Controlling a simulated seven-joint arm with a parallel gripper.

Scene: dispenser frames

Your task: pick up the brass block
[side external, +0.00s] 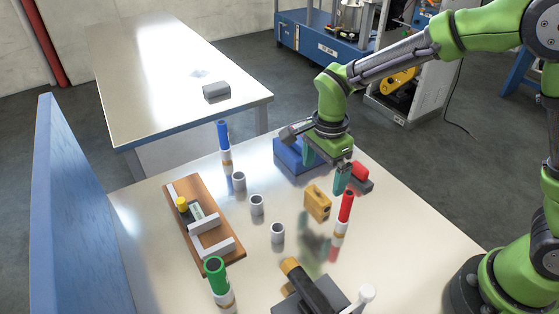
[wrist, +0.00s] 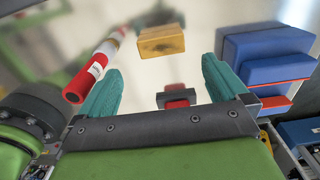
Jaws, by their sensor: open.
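The brass block (side external: 318,202) is a small yellow box resting on the pale table, in the middle of the side external view. My gripper (side external: 342,178), with teal fingers, is up and to the right of it in that view and points down. In the wrist view the block (wrist: 161,41) lies beyond the fingertips, near the top, in line with the gap of my gripper (wrist: 160,72). The fingers are apart, and nothing is held between them. The gripper does not touch the block.
A red-topped tube (side external: 346,207) stands close to the block's right. White rings (side external: 257,205) stand left of the block, beside a wooden board (side external: 183,190). A dark cylinder (side external: 308,287) lies in front.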

